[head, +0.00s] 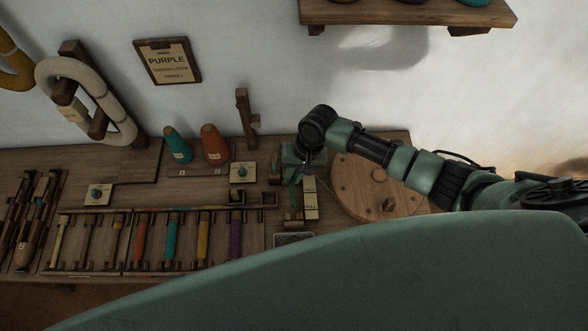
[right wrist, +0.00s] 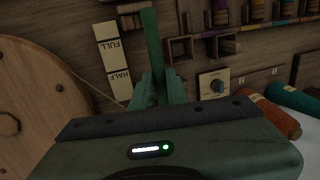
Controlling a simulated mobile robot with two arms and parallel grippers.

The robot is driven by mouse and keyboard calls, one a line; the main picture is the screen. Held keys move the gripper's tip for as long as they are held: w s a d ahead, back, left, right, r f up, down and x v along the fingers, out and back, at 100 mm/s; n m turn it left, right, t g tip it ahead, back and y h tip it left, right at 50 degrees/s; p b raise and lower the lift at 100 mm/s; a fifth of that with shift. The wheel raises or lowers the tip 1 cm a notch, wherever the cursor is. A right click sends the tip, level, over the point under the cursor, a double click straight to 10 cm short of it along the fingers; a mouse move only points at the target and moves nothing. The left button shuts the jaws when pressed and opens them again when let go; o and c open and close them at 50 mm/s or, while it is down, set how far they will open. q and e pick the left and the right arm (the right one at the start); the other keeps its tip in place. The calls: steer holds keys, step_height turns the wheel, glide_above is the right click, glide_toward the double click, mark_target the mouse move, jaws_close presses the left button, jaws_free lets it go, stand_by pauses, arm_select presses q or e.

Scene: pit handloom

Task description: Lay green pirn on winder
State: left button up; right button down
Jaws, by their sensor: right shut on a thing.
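My right gripper (head: 299,168) reaches in from the right and points down over the bench, beside the winder's round wooden wheel (head: 375,192). It is shut on the green pirn (right wrist: 152,42), which sticks out beyond the fingers in the right wrist view. In the head view the green pirn (head: 293,192) shows as a narrow green strip below the gripper. The wheel also fills the left of the right wrist view (right wrist: 35,115). A FULL and HALF label (head: 310,200) stands beside the pirn. The gripper hides part of the winder. My left gripper is not in view.
A rack (head: 92,270) holds several pirns, among them orange, teal, yellow and purple ones. A teal cone (head: 177,145) and an orange cone (head: 214,145) stand behind it. A knob plate (head: 243,173) lies left of my gripper. A shelf (head: 410,14) hangs above.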

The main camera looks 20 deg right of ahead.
steer(key=shift+d+f+b, duration=0.1)
steer(key=shift+f+b, duration=0.75)
steer(key=shift+f, duration=0.05)
steer(key=b+x, duration=0.2)
steer(key=d+b+x, duration=0.1)
steer(key=b+x, duration=0.1)
steer(key=b, duration=0.1)
steer(key=shift+s+f, duration=0.1)
steer(key=shift+f, duration=0.3)
steer(key=shift+d+b+x, duration=0.15)
steer(key=shift+b+x, duration=0.05)
steer(key=shift+x, duration=0.5)
steer(key=shift+d+b+x, duration=0.2)
steer(key=shift+x, duration=0.45)
steer(key=shift+f, duration=0.1)
steer(key=c, duration=1.3)
jaws_free()
steer(key=shift+o, duration=0.2)
steer(key=shift+o, duration=1.3)
